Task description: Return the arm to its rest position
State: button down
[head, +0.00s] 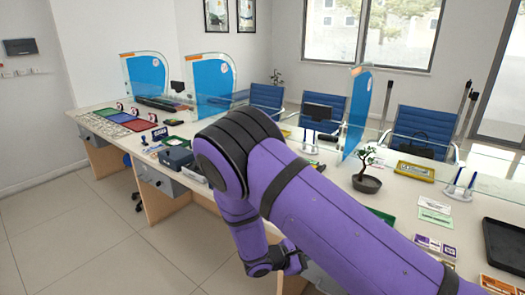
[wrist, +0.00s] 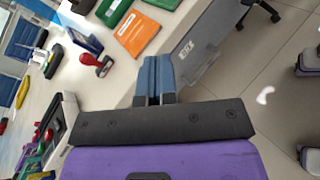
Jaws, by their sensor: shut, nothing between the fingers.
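My gripper (wrist: 156,66) shows in the wrist view with its two blue-grey fingers pressed together and nothing between them. It points over the edge of the teller counter, beside a grey drawer front (wrist: 197,62). In the head view my purple arm crosses the foreground and bends down at the elbow. My gripper (head: 292,262) is low at the front side of the counter (head: 335,180), partly hidden by the arm. I cannot tell from the head view whether it touches anything.
A red-handled stamp (wrist: 97,63), an orange pouch (wrist: 137,34) and a green pouch (wrist: 113,12) lie on the counter near the gripper. A bonsai (head: 367,178) and a black tray (head: 505,246) stand to the right. Open tiled floor (head: 70,235) is at the left.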

jog(key=s+d+r+m+g+y, duration=0.2)
jog(key=d+r+m+y, duration=0.15)
jog(key=r, duration=0.55)
jog(key=s+d+r+m+g+y, duration=0.2)
jog(key=d+r+m, duration=0.2)
jog(key=r, duration=0.6)
jog(key=s+d+r+m+g+y, duration=0.2)
jog(key=s+d+r+m, duration=0.15)
jog(key=r, duration=0.55)
jog(key=s+d+r+m+t+y, duration=0.2)
jog(key=s+r+m+t+y, duration=0.1)
jog(key=s+r, duration=0.4)
jog(key=s+d+r+m+t+y, duration=0.3)
jog(key=s+r, duration=0.5)
jog(key=s, duration=0.4)
jog(key=shift+s+m, duration=0.15)
jog(key=shift+m, duration=0.25)
jog(key=shift+d, duration=0.1)
